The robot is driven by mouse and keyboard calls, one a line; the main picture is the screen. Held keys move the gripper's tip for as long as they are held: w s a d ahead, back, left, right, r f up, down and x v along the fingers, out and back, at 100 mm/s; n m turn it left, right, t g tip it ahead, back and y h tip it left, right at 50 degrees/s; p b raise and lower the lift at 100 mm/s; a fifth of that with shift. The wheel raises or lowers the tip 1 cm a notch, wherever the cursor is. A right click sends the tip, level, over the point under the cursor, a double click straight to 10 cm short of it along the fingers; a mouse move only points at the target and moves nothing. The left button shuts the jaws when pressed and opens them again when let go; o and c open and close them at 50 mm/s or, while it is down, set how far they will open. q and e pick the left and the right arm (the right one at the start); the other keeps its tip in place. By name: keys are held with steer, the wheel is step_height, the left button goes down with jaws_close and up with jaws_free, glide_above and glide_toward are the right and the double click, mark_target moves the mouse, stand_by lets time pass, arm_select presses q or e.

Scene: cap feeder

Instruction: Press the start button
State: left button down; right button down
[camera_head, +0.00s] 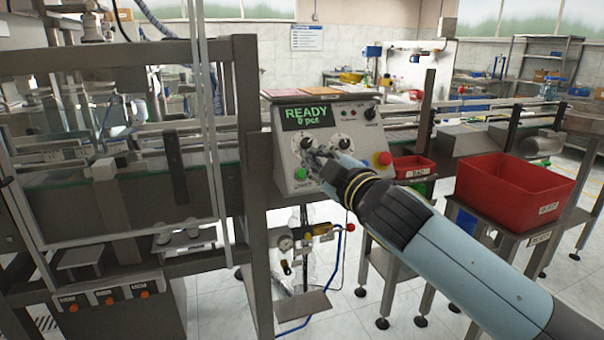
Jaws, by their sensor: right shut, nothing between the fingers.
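The control box (375,132) stands in the middle of the view, with a green-lettered display (306,116) that reads "READY 0 pcs". The green start button (300,174) is at the lower left of its front panel. A red knob (385,158) is at the lower right, and black dials are on the panel. My right gripper (314,160) is in front of the panel, shut and empty. Its fingertips are just up and to the right of the green button; I cannot tell whether they touch the panel. My left gripper is not in view.
A large red bin (515,190) on a stand and a small red bin (412,168) are to the right. A metal machine frame (251,130) with glass guards fills the left. Gauges and a red valve hang below the control box.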

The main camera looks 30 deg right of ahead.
mark_target(303, 170)
steer(key=shift+w+d+f+b, duration=0.3)
steer(key=shift+w+f+b, duration=0.45)
steer(key=shift+w, duration=0.45)
steer(key=shift+w+d+f+b, duration=0.25)
steer(key=shift+w+f+b, duration=0.35)
steer(key=shift+w+f, duration=0.45)
steer(key=shift+w+d+f+b, duration=0.3)
steer(key=shift+w+f+b, duration=0.4)
steer(key=shift+w, duration=0.6)
steer(key=shift+w+f, duration=0.1)
steer(key=shift+f, duration=0.05)
steer(key=shift+w+d+f, duration=0.1)
steer(key=shift+w+f, duration=0.05)
steer(key=shift+w, duration=0.05)
